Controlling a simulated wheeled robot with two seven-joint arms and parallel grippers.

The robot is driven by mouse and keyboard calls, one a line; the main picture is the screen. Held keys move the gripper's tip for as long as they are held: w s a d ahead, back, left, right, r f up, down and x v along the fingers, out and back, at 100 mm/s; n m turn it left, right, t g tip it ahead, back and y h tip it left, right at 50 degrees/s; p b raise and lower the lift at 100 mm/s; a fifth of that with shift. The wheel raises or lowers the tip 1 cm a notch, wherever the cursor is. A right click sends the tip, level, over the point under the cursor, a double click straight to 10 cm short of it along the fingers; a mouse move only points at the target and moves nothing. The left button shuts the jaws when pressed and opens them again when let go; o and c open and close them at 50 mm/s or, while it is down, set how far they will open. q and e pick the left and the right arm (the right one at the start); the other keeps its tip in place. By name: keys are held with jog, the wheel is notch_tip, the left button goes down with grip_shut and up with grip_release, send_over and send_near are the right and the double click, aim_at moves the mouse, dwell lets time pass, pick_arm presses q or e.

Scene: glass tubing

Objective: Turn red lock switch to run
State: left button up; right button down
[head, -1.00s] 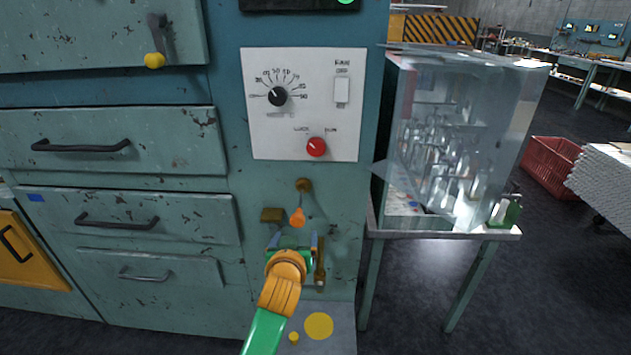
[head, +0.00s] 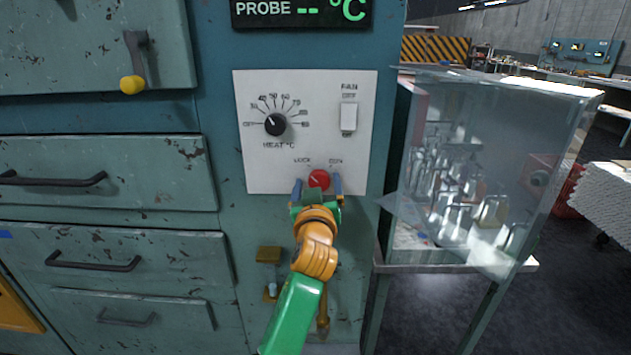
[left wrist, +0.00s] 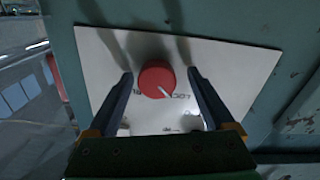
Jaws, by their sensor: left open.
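The red lock switch (head: 319,178) is a round knob low on the white control panel (head: 262,172), with the words LOCK and RUN printed above it. Its white pointer mark points up and left, toward LOCK. In the left wrist view the red knob (left wrist: 157,79) sits between my two fingers, its white mark toward the upside-down LOCK lettering. My left gripper (head: 318,186) is open with one finger on each side of the knob; it also shows in the left wrist view (left wrist: 160,74). Gaps show between fingers and knob. My right gripper is not in view.
A black heat dial (head: 275,125) and a white fan switch (head: 349,117) are higher on the panel. A clear glass case (head: 540,150) with glassware stands close at the right. Drawers with dark handles (head: 95,261) are at the left.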

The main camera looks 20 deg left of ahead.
pick_arm(q)
jog(key=shift+s+d+r, duration=0.15)
jog(key=shift+s+d, duration=0.1)
jog(key=shift+c, duration=1.1)
jog(key=shift+d, duration=0.15)
jog(key=c, duration=1.1)
jog(key=shift+c, duration=0.2)
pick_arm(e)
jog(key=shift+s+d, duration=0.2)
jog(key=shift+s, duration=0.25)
